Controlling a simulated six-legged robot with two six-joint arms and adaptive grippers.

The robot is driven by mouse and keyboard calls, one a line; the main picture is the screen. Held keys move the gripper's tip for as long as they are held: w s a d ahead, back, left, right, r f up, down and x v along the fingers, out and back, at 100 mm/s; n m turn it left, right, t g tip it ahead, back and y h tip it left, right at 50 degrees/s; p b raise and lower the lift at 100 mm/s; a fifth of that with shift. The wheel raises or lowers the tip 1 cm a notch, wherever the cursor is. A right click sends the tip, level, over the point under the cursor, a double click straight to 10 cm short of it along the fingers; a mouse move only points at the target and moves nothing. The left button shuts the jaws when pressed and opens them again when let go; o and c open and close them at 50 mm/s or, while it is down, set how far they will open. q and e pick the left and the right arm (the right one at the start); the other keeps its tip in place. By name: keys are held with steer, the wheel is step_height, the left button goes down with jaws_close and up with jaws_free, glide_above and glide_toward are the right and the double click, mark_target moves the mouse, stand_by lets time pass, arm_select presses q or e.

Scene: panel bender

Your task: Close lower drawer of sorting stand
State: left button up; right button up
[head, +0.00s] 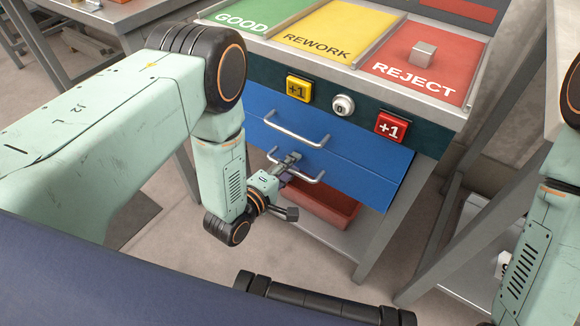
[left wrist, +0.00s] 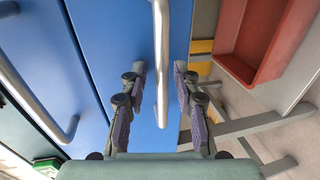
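The sorting stand has two blue drawers. The upper drawer's handle (head: 297,130) is a silver bar. The lower drawer (head: 345,178) is below it, with its own silver handle (head: 312,178). Whether the lower front stands out from the upper one is hard to tell. My left gripper (head: 290,160) is at the lower handle. In the left wrist view my left gripper (left wrist: 159,72) is open, with one finger on each side of the lower handle (left wrist: 161,45) and gaps between fingers and bar. My right gripper is out of view; only a right arm link shows.
Above are GOOD, REWORK and REJECT areas, with a grey cube (head: 422,53) on REJECT. A yellow +1 button (head: 298,89), a white counter (head: 343,105) and a red +1 button (head: 390,127) line the front. A red bin (head: 325,207) sits under the drawers.

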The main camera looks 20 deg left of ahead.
arm_select(q)
steer(key=v, duration=1.2)
stand_by(0.5)
